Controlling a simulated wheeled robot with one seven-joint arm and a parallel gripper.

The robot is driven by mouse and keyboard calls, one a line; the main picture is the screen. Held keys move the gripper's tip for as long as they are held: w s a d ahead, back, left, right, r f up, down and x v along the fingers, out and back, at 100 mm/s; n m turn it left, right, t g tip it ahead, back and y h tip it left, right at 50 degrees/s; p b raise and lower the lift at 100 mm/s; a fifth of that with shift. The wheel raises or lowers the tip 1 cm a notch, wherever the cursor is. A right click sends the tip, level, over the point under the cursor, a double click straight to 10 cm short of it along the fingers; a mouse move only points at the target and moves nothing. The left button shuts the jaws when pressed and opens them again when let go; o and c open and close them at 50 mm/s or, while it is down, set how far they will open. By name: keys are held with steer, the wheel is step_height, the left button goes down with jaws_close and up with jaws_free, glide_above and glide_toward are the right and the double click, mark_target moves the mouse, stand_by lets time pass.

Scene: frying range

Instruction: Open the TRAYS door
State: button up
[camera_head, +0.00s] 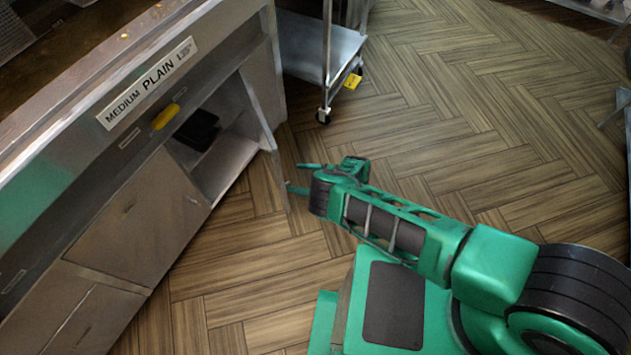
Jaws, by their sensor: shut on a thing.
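The TRAYS door (257,108) stands swung out from the counter front, seen nearly edge-on. Behind it an open compartment (232,158) shows, with a dark object (198,130) inside. My gripper (298,177) is at the free edge of the door, to the right of the compartment. Its two fingers point left with a gap between them and are shut on the door. The exact contact and any handle are too small to make out.
Closed cabinet fronts (125,215) lie to the left. A wheeled metal cart (310,45) stands behind the door. The wooden floor (450,120) is clear to the right.

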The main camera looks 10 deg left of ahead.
steer(key=shift+w+a+r, duration=0.2)
steer(key=shift+r, duration=0.15)
steer(key=shift+d+r, duration=0.1)
steer(key=shift+d, duration=0.45)
steer(key=c, duration=0.4)
steer(key=shift+d, duration=0.65)
steer(key=c, duration=0.4)
steer(key=s+d, duration=0.1)
steer(key=d, duration=0.5)
steer(key=s+d, duration=0.1)
steer(key=d, duration=0.5)
steer(key=s+d, duration=0.2)
steer(key=d, duration=0.4)
steer(key=shift+d+f, duration=0.3)
steer(key=shift+d, duration=0.1)
